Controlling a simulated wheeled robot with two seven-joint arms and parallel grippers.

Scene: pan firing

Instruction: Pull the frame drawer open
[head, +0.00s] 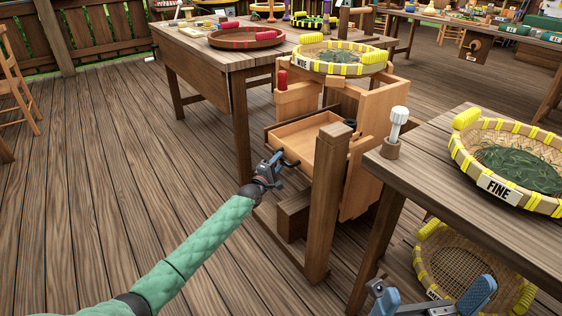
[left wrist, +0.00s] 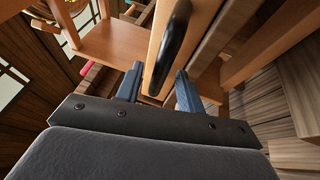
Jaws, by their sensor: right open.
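The frame drawer (head: 307,133) is a light wooden tray in the wooden frame stand in the head view. Its inside shows, and it stands out from the stand toward my left gripper. Its dark curved handle (head: 291,163) is at the front. My left gripper (head: 274,168) is at this handle. In the left wrist view the black handle (left wrist: 174,42) reaches down between the two blue fingers (left wrist: 159,88), which are apart with gaps beside it. My right gripper (head: 432,297) is open and empty at the bottom right of the head view, away from the drawer.
A yellow-rimmed basket marked WIDE (head: 340,58) sits on top of the stand. A wooden post (head: 327,200) stands right of the drawer front. A table (head: 440,185) with the FINE basket (head: 515,157) is at right. The deck floor (head: 110,160) at left is clear.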

